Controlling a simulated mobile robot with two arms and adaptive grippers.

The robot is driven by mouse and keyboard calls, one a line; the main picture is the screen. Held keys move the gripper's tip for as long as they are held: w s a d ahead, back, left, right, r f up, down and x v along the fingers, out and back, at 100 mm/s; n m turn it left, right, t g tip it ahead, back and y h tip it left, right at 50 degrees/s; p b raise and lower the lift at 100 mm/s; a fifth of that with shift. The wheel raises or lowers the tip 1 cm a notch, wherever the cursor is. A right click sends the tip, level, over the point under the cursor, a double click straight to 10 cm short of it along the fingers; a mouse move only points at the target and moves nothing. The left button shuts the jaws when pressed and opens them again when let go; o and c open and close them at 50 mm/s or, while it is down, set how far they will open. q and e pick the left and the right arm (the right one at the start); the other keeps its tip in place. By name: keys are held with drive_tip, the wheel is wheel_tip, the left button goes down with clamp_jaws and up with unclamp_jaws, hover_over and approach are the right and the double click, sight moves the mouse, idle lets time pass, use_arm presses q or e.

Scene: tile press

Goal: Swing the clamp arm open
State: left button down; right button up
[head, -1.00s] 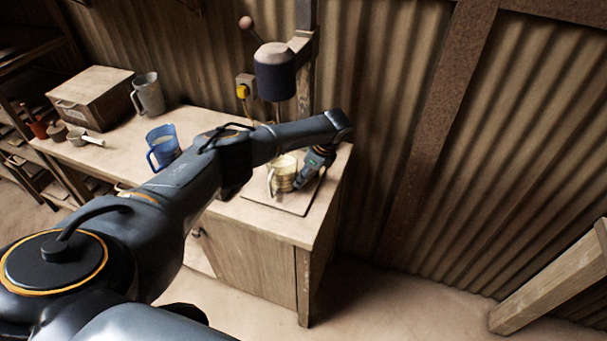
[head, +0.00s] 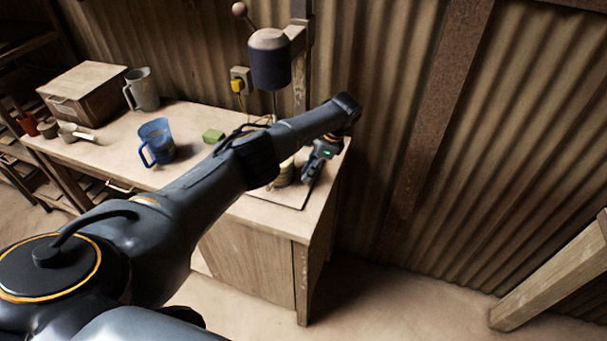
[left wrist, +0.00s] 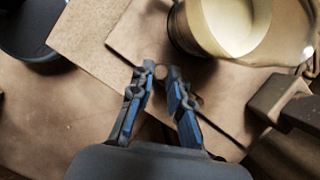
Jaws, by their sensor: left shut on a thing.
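I cannot make out the rest of the clamp arm; my arm and fingers hide much of this area. My right gripper is not in view.
A blue jug (head: 157,143), green block (head: 213,135), grey jug (head: 143,90) and wooden box (head: 83,93) stand farther left. A corrugated wall is behind.

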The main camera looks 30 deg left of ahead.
use_arm(q)
drive_tip(key=shift+w, duration=0.1)
drive_tip(key=c, duration=1.3)
unclamp_jaws()
drive_tip(key=shift+d, duration=0.1)
drive_tip(key=shift+o, duration=0.2)
drive_tip(key=shift+r, duration=0.2)
drive_tip(key=v, duration=1.1)
drive_tip(key=shift+r, duration=0.3)
drive_tip(key=shift+d, duration=0.1)
